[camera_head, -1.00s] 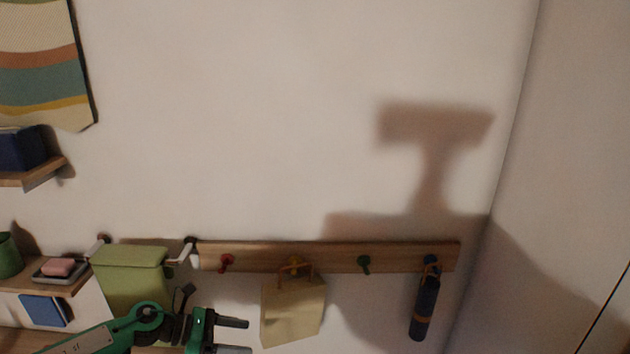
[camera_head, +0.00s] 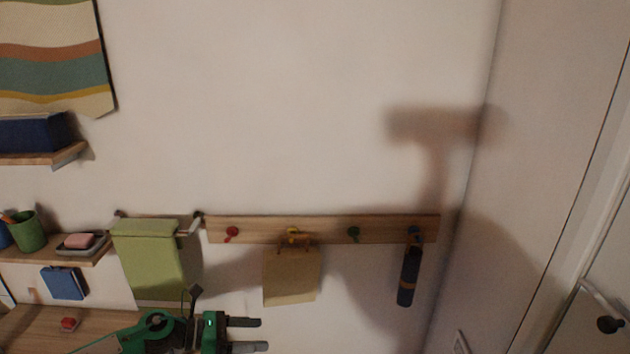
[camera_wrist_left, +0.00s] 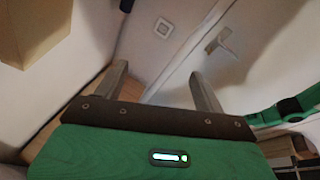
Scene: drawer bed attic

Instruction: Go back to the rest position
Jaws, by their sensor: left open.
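My left gripper (camera_head: 262,335) reaches in from the lower left in the head view, its two fingers apart and pointing right, with nothing between them. It is in front of the wall, below the peg rail and lower than the paper bag. In the left wrist view its two fingers (camera_wrist_left: 155,88) also stand apart and empty. My right gripper is not in the head view.
A wooden peg rail (camera_head: 325,229) holds a paper bag (camera_head: 291,277) and a dark umbrella-like item (camera_head: 408,276). A green towel (camera_head: 152,262) hangs left of it. A shelf (camera_head: 45,249) carries a soap dish (camera_head: 81,245) and a green cup (camera_head: 27,232). A door stands at right.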

